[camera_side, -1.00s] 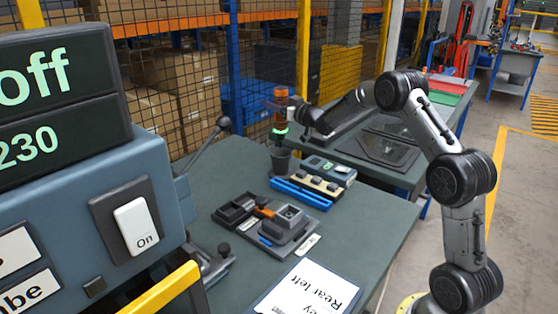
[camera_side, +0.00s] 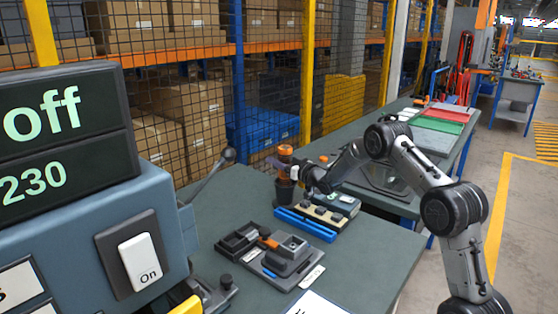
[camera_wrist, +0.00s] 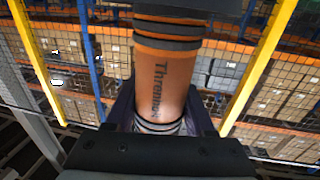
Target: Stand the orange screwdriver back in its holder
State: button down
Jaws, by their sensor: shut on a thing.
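The orange screwdriver (camera_side: 285,151) stands upright in the side view, its orange handle top showing above my gripper. My gripper (camera_side: 283,164) is shut around the handle. The dark cup-like holder (camera_side: 284,193) is directly below, and the lower part of the screwdriver reaches down to its mouth. The shaft is hidden, and I cannot tell how deep it sits. In the wrist view the orange handle (camera_wrist: 160,85), with black bands and dark lettering, is between my fingers; the holder does not show there.
A blue-fronted box with knobs (camera_side: 318,214) stands just right of the holder. A grey fixture (camera_side: 285,255) with an orange part lies nearer on the green bench (camera_side: 345,270). A black lever (camera_side: 212,173) rises at left. A mesh fence stands behind.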

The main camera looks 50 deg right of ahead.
jog(key=shift+f, duration=0.25)
jog(key=shift+c, duration=1.3)
grip_release()
jog(key=shift+f, duration=0.2)
jog(key=shift+r, duration=0.1)
jog(key=shift+r, duration=0.3)
jog(key=s+a, duration=0.2)
jog(key=s, duration=1)
jog(key=s+a+r+g, duration=0.5)
jog(key=s+a+r, duration=0.3)
jog(key=a+r, duration=0.25)
jog(key=s+a+f+g+y, duration=0.1)
jog(key=s+a, duration=0.3)
jog(key=s, duration=0.5)
jog(key=s+a+f+n+g+y, duration=0.1)
jog(key=s+a+g, duration=0.2)
jog(key=s, duration=0.6)
jog(key=s+a+f+g, duration=0.1)
jog(key=s+a+g, duration=0.2)
jog(key=s+a, duration=0.4)
jog(key=s, duration=0.3)
jog(key=shift+a+f+n+y, duration=0.25)
jog(key=shift+f+n+y, duration=0.15)
